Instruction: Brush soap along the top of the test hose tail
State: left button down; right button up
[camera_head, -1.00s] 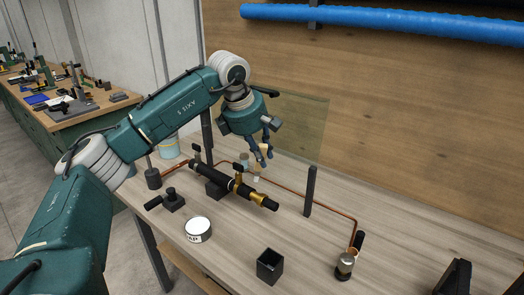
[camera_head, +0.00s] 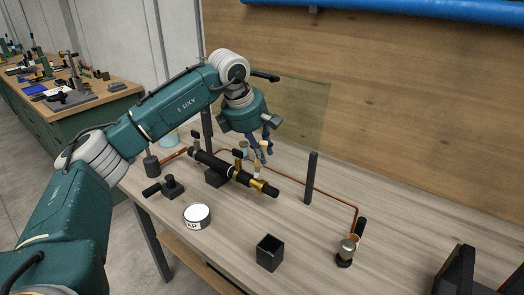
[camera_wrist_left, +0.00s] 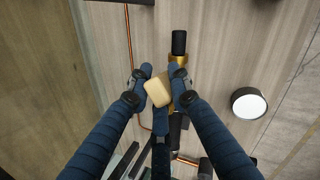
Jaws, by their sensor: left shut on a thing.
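My left gripper (camera_head: 264,148) is shut on a small brush (camera_head: 259,172), whose pale block (camera_wrist_left: 158,92) sits between the fingertips in the wrist view. The hose assembly (camera_head: 218,168) lies across the bench, with brass fittings and a black tail (camera_head: 272,190) at its right end. In the wrist view the tail (camera_wrist_left: 179,42) lies beyond the fingertips. The brush is over or just behind the brass part beside the tail; I cannot tell whether it touches. A white-topped soap pot (camera_head: 197,215) stands in front of the hose. My right gripper is not in view.
An upright black post (camera_head: 311,178) and copper pipe (camera_head: 340,199) stand behind and right of the hose. A clear greenish panel (camera_head: 300,110) rises behind the gripper.

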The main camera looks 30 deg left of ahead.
pick_arm(q)
jog(key=shift+f, duration=0.35)
jog(key=shift+f+b, duration=0.35)
jog(key=shift+b, duration=0.05)
jog(key=shift+r, duration=0.1)
jog(key=shift+a, duration=0.3)
jog(key=shift+a+p, duration=0.35)
jog(key=shift+a, duration=0.15)
